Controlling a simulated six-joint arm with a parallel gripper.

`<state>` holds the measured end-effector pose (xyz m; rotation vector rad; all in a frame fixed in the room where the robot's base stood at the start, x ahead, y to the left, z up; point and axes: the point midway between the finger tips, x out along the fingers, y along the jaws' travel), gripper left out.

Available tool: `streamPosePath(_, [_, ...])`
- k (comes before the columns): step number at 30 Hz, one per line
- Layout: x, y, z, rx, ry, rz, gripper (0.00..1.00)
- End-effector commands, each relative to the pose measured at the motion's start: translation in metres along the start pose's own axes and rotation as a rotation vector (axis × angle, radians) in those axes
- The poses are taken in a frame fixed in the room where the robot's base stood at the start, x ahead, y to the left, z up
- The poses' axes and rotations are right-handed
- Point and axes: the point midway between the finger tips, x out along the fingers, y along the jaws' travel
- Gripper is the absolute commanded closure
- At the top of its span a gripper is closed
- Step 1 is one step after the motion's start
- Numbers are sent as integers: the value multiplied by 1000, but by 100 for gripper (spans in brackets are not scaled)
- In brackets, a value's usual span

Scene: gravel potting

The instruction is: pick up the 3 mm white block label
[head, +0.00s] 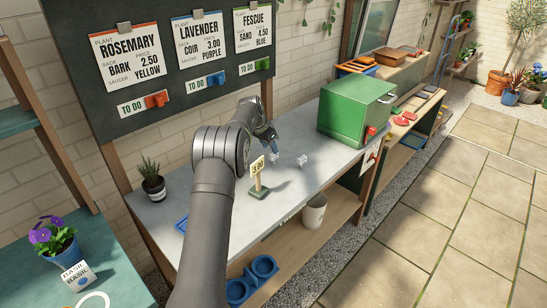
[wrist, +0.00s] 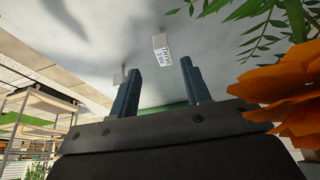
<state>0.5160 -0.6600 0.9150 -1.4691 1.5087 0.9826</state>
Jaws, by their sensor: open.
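My gripper (head: 272,146) is open and empty above the grey bench in the head view. In the wrist view its two dark fingers (wrist: 160,68) stand apart. A white block label (wrist: 162,49) with small print lies on the grey surface ahead of the gap between the fingertips, apart from them. I cannot read its size for sure. A second pale block (wrist: 118,78) is partly hidden behind the left finger. In the head view two small white blocks (head: 302,159) lie on the bench just right of my gripper; their print is too small to read.
Orange petals (wrist: 285,95) and leaves crowd the wrist view's right side. The bench front (head: 290,195) is clear.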

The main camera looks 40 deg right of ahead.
Motion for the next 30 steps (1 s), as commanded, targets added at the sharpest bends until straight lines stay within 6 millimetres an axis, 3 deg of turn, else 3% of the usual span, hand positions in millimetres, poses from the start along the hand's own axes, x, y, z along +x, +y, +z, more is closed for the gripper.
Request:
streamPosePath(3, [16, 0, 0, 0, 0, 0, 56])
streamPosePath(10, [30, -1, 1, 0, 0, 0, 56])
streamPosePath(18, [66, -4, 3, 1, 0, 1, 56])
streamPosePath(29, [74, -4, 3, 1, 1, 0, 56])
streamPosePath(30, [74, -5, 3, 1, 1, 0, 62])
